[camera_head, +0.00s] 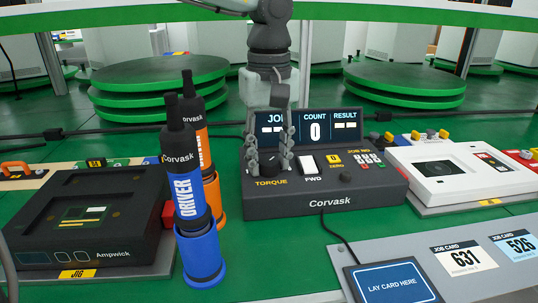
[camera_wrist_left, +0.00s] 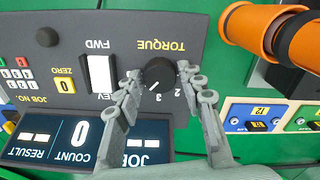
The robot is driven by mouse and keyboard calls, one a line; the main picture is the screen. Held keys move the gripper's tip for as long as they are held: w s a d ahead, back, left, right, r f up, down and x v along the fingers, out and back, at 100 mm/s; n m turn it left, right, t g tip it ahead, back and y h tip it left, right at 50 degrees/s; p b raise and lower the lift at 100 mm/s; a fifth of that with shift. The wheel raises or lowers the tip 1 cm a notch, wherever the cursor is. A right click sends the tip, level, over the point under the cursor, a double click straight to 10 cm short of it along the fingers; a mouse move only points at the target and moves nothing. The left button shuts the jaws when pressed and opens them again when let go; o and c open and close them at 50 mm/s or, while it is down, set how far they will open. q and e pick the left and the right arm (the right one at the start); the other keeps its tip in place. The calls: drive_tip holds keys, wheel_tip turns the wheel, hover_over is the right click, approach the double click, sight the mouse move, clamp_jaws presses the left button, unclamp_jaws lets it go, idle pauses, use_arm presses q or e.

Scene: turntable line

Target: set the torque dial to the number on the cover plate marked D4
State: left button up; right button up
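The black torque dial (camera_wrist_left: 158,76) sits on the dark Corvask control box (camera_head: 325,200), above its TORQUE label in the head view. In the left wrist view the numbers 2 and 3 show beside the dial; I cannot surely read its setting. My left gripper (camera_head: 268,163) is at the dial and partly hides it in the head view. In the wrist view its two fingers (camera_wrist_left: 159,76) stand apart on either side of the dial, with small gaps seeming to show. No cover plate with a readable D4 mark shows. My right gripper is not in view.
A blue driver (camera_head: 185,190) and an orange driver (camera_head: 205,150) stand upright left of the control box. A black Ampwick unit (camera_head: 85,220) lies further left. A white Corvask unit (camera_head: 440,175) is at right. Job cards (camera_head: 463,258) lie on the front right strip.

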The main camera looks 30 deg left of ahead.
sight(269, 161)
use_arm(q)
drive_tip(key=shift+o, duration=1.2)
drive_tip(key=shift+r, duration=0.15)
wheel_tip(269, 161, up, 12)
